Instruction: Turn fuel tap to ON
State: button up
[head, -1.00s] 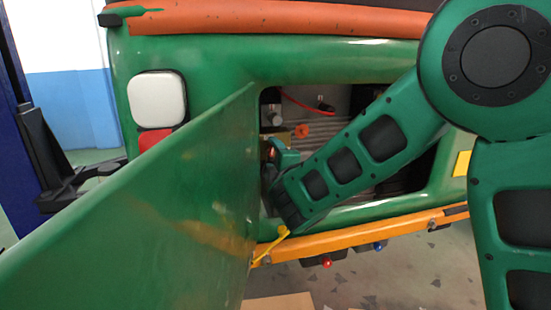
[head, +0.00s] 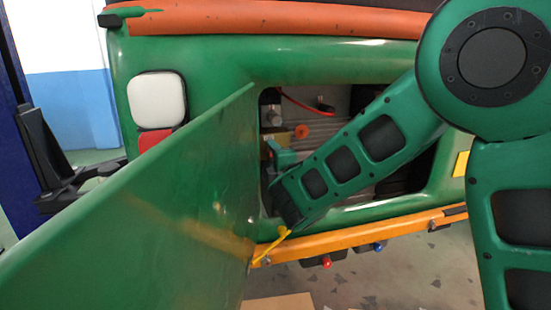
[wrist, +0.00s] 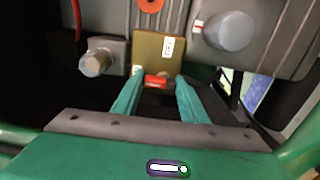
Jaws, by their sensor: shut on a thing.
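In the wrist view, the fuel tap shows as a brass block (wrist: 160,50) with a small white label, its lettering too small to read surely. A short red lever (wrist: 157,82) lies crosswise at its lower edge. My gripper (wrist: 158,79) has its two teal fingers on either side of the lever, shut on it. In the head view, my gripper (head: 279,153) is inside the open compartment, with its fingertips in front of the brass block (head: 277,137). My own wrist hides much of the lever there.
The green hatch door (head: 170,200) stands open to the left of the compartment. Grey fittings (wrist: 98,60) and a round grey knob (wrist: 230,31) flank the tap. An orange knob (head: 302,131) and red cable (head: 300,101) are nearby. An orange bumper (head: 355,236) runs below.

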jog(key=shift+f, duration=0.1)
jog(key=o, duration=1)
jog(key=shift+o, duration=0.2)
jog(key=v, duration=1)
jog(key=shift+s, duration=0.3)
jog(key=shift+d, duration=0.15)
